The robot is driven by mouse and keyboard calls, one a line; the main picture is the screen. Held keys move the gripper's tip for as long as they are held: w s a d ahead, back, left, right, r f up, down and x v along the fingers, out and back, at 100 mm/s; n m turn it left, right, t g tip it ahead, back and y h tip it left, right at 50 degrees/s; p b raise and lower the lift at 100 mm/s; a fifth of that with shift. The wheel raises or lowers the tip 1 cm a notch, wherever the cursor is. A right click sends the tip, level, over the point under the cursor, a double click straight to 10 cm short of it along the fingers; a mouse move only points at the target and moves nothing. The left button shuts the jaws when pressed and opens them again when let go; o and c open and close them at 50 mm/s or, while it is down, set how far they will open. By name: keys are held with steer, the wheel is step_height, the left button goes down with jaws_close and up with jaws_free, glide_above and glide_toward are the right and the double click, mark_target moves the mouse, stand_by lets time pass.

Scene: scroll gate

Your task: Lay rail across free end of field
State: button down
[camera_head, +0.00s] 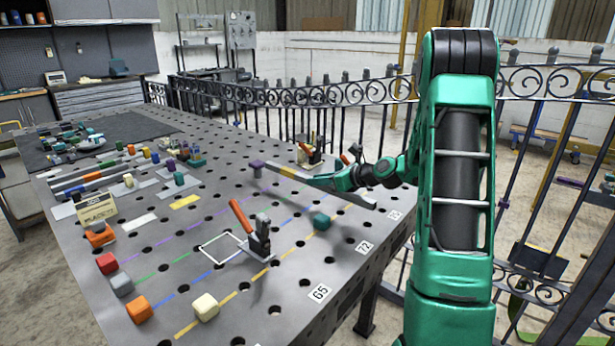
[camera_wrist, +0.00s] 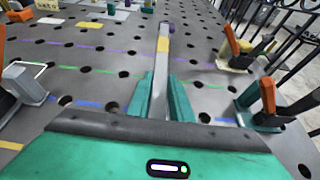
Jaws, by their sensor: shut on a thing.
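My gripper (camera_head: 322,181) is shut on a long grey rail (camera_head: 358,198) with a yellow band. The field is the perforated table top with coloured lines (camera_head: 185,258). Red (camera_head: 107,263), grey (camera_head: 121,284), orange (camera_head: 138,308) and cream (camera_head: 205,307) blocks stand at its near-left end.
An orange-handled clamp (camera_head: 258,238) stands by a white square outline. More clamps stand at the far edge, one near the wrist view's right side (camera_wrist: 264,105). A teal block (camera_head: 320,221) stands below the rail in the head view. Iron fencing (camera_head: 290,95) runs behind the table.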

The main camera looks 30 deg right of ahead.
mark_target(343, 196)
steer(key=shift+w, duration=0.2)
steer(key=shift+d+f, duration=0.15)
steer(key=shift+f, duration=2.85)
steer(key=shift+f, duration=0.3)
steer(key=c, duration=1.5)
jaws_free()
steer(key=shift+f, duration=0.1)
steer(key=v, duration=1)
steer(key=shift+s, duration=0.25)
